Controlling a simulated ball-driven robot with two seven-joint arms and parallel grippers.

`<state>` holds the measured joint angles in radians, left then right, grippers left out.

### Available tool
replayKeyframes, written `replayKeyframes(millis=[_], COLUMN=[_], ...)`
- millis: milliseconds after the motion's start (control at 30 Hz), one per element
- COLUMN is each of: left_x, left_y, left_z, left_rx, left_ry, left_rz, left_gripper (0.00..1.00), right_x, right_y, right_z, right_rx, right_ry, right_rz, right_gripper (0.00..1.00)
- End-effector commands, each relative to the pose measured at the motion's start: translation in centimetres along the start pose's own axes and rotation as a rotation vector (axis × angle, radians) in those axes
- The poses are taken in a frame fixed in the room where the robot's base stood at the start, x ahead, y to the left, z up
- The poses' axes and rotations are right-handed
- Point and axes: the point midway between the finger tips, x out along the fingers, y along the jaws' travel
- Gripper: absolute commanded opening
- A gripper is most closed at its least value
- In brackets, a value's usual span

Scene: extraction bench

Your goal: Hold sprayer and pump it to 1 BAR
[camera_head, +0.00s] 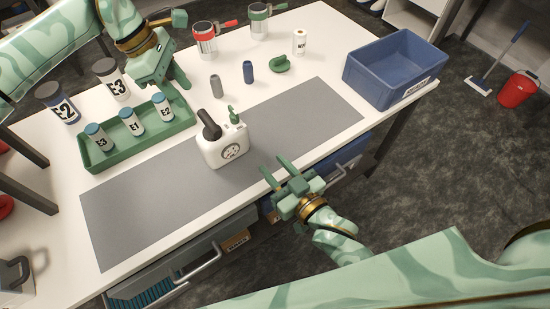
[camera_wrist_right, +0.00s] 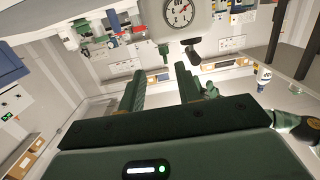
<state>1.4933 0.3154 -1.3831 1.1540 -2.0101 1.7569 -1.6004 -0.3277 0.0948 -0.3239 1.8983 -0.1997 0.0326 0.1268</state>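The white sprayer (camera_head: 210,150) stands upright on the grey mat (camera_head: 290,118), with a black pump handle (camera_head: 209,125), a green nozzle (camera_head: 233,115) and a round gauge (camera_head: 230,152) on its front. The gauge reading is too small to tell. My right gripper (camera_head: 278,168) is open and empty, to the right of and apart from the sprayer. Its spread fingers (camera_wrist_right: 160,88) also show in the right wrist view, where a round dial (camera_wrist_right: 180,12) with a red mark sits at the top edge. My left gripper (camera_head: 164,82) is open over the green rack, apart from the sprayer.
The green rack (camera_head: 98,160) holds several labelled bottles; jars E2 (camera_head: 58,103) and E3 (camera_head: 111,78) stand behind it. A grey cylinder (camera_head: 216,86) and a blue one (camera_head: 248,72) stand behind the mat. A blue crate (camera_head: 382,86) is at right. The mat's left part is clear.

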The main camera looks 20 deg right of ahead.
Motion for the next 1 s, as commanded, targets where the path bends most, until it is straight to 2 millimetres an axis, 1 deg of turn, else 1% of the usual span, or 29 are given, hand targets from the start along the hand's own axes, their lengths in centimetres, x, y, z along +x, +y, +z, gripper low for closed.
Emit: replayKeyframes(millis=[33, 100, 200, 267, 367, 700, 800, 900, 1000], left_x=[0.0, 0.0, 0.0, 0.0, 0.0, 0.0, 0.0, 0.0, 0.0], left_y=[0.0, 0.0, 0.0, 0.0, 0.0, 0.0, 0.0, 0.0, 0.0], left_z=[0.0, 0.0, 0.0, 0.0, 0.0, 0.0, 0.0, 0.0, 0.0], left_rx=[0.0, 0.0, 0.0, 0.0, 0.0, 0.0, 0.0, 0.0, 0.0], left_ry=[0.0, 0.0, 0.0, 0.0, 0.0, 0.0, 0.0, 0.0, 0.0], left_rz=[0.0, 0.0, 0.0, 0.0, 0.0, 0.0, 0.0, 0.0, 0.0], left_gripper=[0.36, 0.36, 0.36, 0.36, 0.36, 0.36, 0.36, 0.36, 0.36], right_x=[0.1, 0.1, 0.5, 1.1, 2.8, 10.7, 12.8, 14.4, 15.5], right_y=[-0.1, -0.1, -0.2, -0.2, -0.2, -0.2, -0.2, -0.3, -0.2], right_z=[-1.4, -2.6, -3.5, -3.6, -3.8, -4.4, -4.5, -4.6, -4.7], right_rx=[0.003, 0.006, 0.006, 0.006, 0.007, 0.006, 0.007, 0.007, 0.007], right_ry=[0.031, 0.06, 0.079, 0.082, 0.082, 0.08, 0.079, 0.078, 0.078], right_rz=[-0.002, -0.004, -0.005, -0.004, -0.004, -0.005, -0.005, -0.005, -0.005], right_gripper=[0.34, 0.34, 0.34, 0.34, 0.34, 0.34, 0.34, 0.34, 0.34])
